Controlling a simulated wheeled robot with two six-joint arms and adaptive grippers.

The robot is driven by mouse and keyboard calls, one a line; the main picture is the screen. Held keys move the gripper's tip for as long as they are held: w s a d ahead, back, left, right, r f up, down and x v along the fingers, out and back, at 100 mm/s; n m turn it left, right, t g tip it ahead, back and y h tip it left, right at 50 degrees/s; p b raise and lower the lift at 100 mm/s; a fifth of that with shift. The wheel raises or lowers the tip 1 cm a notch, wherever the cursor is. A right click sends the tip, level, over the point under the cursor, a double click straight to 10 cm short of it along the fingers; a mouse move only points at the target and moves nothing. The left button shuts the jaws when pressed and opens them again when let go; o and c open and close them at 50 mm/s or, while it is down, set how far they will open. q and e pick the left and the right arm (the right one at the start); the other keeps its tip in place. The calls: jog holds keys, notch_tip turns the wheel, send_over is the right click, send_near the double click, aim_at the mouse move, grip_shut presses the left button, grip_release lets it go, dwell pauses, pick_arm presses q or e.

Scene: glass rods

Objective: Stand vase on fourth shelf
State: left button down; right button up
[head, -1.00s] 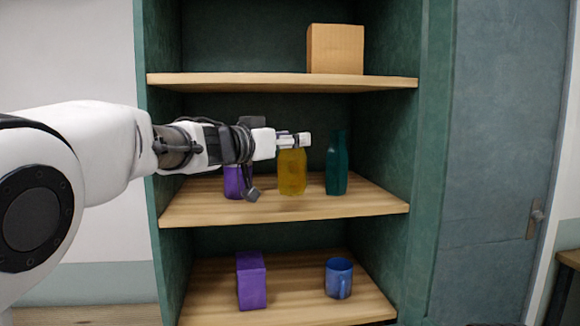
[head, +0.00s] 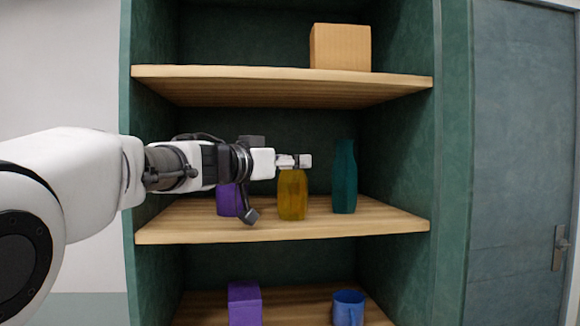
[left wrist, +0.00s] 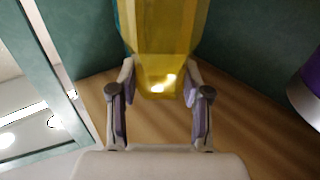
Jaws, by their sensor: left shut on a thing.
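A yellow faceted vase (head: 293,197) is at the middle board (head: 280,230) of the shelf unit. My left gripper (head: 298,161) reaches in from the left and is shut on the vase at its top end. In the left wrist view the two fingers (left wrist: 158,82) press on both sides of the yellow vase (left wrist: 158,35). I cannot tell whether the vase's base rests on the board or hangs just above it. My right gripper is not in view.
A teal bottle-shaped vase (head: 345,180) stands right of the yellow vase. A purple object (head: 229,201) is left, partly behind my arm. A cardboard box (head: 341,47) sits on the board above; a purple block (head: 243,303) and blue mug (head: 348,308) are below.

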pick_arm(q)
jog(key=c, duration=0.5)
grip_release()
jog(key=shift+w+f, duration=0.15)
jog(key=shift+f, duration=0.05)
jog(key=shift+r, duration=0.1)
jog(key=shift+s+a+r, duration=0.1)
jog(key=shift+s, duration=0.1)
jog(key=b+v, duration=0.8)
jog(key=v, duration=0.3)
jog(key=shift+s+a, duration=0.25)
jog(key=shift+s, duration=0.05)
